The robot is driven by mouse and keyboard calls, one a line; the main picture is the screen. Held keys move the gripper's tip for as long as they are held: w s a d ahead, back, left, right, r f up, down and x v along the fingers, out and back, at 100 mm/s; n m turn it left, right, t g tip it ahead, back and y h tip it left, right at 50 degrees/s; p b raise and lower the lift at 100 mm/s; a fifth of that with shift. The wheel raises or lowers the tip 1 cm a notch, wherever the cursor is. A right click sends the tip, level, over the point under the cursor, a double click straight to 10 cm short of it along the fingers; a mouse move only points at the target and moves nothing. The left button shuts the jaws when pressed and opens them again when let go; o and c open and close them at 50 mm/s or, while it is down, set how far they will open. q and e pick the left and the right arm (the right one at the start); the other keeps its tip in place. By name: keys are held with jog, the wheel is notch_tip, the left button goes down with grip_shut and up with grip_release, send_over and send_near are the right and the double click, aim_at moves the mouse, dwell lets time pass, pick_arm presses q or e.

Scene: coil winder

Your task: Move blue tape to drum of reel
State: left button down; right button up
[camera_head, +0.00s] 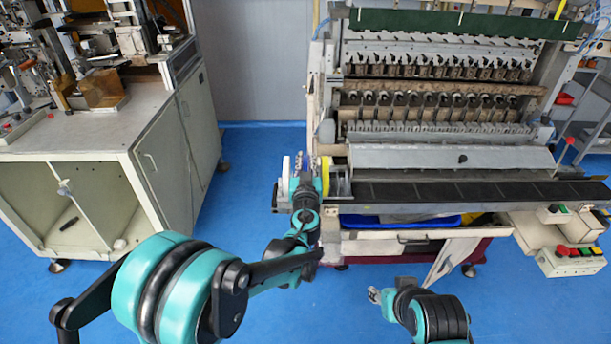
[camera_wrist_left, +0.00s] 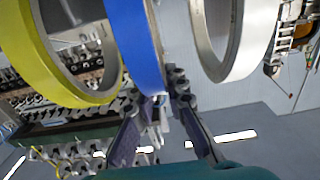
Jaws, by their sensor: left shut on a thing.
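The blue tape (camera_wrist_left: 137,45) is a ring in the middle of the left wrist view, its lower edge between the fingertips of my left gripper (camera_wrist_left: 157,100). That gripper is shut on it. In the head view my left gripper (camera_head: 305,164) is at the left end of the winding machine, and the blue tape is mostly hidden there. A yellow ring (camera_wrist_left: 48,70) is left of the blue one and a white ring (camera_wrist_left: 237,40) is right of it. I cannot make out the reel's drum. My right gripper (camera_head: 375,295) is low, apart from the machine; its jaws are too small to read.
The coil winding machine (camera_head: 440,158) fills the right, with a dark ledge (camera_head: 450,193) along its front. A control box with buttons (camera_head: 572,258) is at its right. A pale cabinet bench (camera_head: 100,135) stands left. Blue floor (camera_head: 250,170) is clear between them.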

pick_arm(q)
jog(key=shift+r+p, duration=3.1)
jog(key=shift+r, duration=1.15)
